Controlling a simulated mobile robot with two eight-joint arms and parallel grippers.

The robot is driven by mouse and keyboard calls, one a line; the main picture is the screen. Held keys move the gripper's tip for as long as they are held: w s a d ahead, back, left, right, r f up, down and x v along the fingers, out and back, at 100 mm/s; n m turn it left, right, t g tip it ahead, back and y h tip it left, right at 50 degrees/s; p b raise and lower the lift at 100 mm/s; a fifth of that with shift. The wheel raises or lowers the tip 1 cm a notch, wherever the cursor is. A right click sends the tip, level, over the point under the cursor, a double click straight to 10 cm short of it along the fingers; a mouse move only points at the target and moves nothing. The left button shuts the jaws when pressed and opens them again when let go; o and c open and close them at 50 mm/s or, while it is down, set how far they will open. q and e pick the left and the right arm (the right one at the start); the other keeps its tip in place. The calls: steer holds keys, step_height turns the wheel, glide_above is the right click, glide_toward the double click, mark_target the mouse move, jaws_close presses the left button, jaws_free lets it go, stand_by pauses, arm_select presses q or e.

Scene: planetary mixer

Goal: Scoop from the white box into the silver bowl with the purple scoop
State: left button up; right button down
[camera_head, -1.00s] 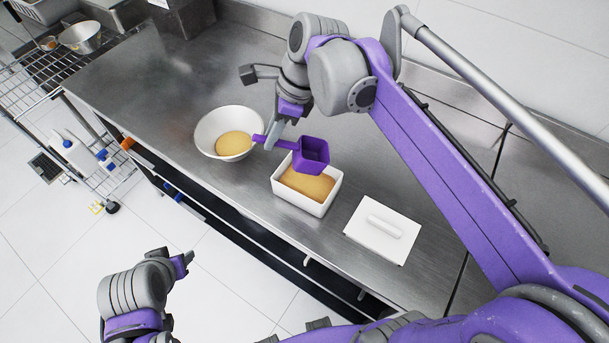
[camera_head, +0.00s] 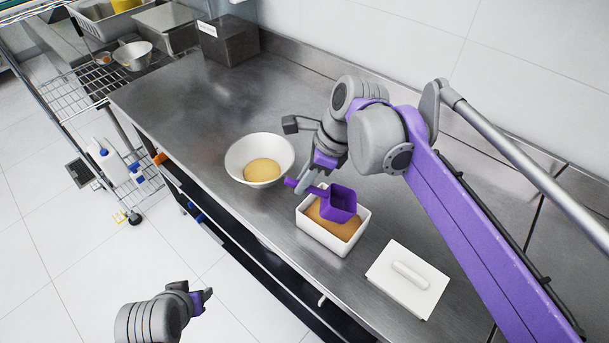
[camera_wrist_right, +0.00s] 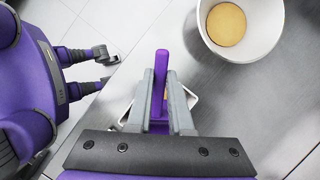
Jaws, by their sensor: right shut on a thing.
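The white box (camera_head: 327,244) holds tan powder and stands on the steel counter. The silver bowl (camera_head: 237,157), pale in the head view, stands to its left with tan powder inside; it also shows in the wrist view (camera_wrist_right: 258,50). My right gripper (camera_head: 303,181) is shut on the handle of the purple scoop (camera_head: 342,205). The scoop's cup is over the box, covering part of its powder, and no powder is visible in the cup. In the wrist view the handle (camera_wrist_right: 161,75) sits between the right fingers (camera_wrist_right: 160,98). My left gripper (camera_head: 205,297) is low over the floor, its jaws unclear.
A white lid (camera_head: 393,290) with a handle lies on the counter right of the box. A dark box (camera_head: 230,42) stands at the back by the wall. A wire rack (camera_head: 75,97) with bowls stands at the left. The counter behind the bowl is clear.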

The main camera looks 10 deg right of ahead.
steer(key=shift+f, duration=0.3)
steer(key=shift+w, duration=0.15)
steer(key=shift+f+b, duration=1)
steer(key=shift+f, duration=1.25)
stand_by(0.5)
stand_by(1.2)
steer(key=shift+r+p, duration=1.25)
steer(key=shift+r, duration=1.2)
